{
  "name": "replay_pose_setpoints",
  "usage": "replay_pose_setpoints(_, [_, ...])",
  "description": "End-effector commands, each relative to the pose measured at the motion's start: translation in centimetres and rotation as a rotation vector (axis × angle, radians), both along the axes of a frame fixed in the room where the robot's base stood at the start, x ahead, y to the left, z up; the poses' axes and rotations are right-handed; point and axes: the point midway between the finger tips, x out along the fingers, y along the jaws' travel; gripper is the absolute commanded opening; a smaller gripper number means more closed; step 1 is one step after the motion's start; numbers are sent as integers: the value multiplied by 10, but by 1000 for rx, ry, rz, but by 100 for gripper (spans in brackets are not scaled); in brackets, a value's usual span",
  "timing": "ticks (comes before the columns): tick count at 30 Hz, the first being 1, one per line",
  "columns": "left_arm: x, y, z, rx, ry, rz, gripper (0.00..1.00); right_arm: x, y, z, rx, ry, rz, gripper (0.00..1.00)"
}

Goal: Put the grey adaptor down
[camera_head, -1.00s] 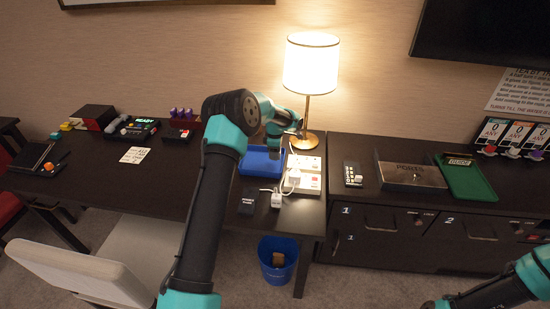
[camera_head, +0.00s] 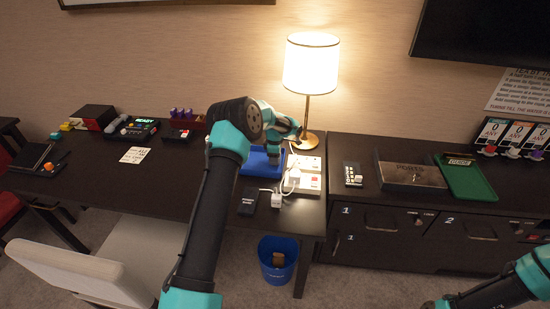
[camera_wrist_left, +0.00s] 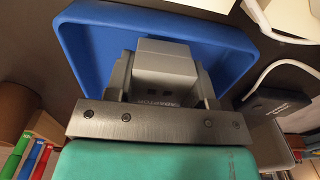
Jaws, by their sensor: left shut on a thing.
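The grey adaptor (camera_wrist_left: 166,72) is a small block with two dark slots on its face. In the left wrist view my left gripper (camera_wrist_left: 165,82) is shut on it, one finger on each side. The blue tray (camera_wrist_left: 85,42) lies behind and beneath the adaptor in that view. I cannot tell whether the adaptor touches its floor. In the head view my left gripper (camera_head: 275,153) is over the blue tray (camera_head: 252,166), and the adaptor is hidden there.
A lamp (camera_head: 309,75) stands just behind the tray. A white charger with a cable (camera_head: 277,200), a black box (camera_head: 248,201) and a white panel (camera_head: 308,182) lie close in front and to the right. A blue bin (camera_head: 277,262) stands on the floor below.

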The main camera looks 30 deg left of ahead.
Motion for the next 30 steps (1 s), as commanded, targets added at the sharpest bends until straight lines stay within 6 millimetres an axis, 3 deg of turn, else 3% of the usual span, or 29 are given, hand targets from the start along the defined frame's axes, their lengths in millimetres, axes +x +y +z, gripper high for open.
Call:
replay_pose_setpoints(3, [0,0,-3,0,0,0,11,0,0,0,0,0,0,65])
replay_pose_setpoints(4, [0,0,-3,0,0,0,50,0,0,0,0,0,0,65])
replay_pose_setpoints(12, [0,0,-3,0,0,0,74,0,0,0,0,0,0,65])
replay_pose_setpoints(23, [0,0,3,0,0,0,74,0,0,0,0,0,0,65])
replay_pose_setpoints(30, [1,0,33,1,-2,-1,74,0,0,0,0,0,0,65])
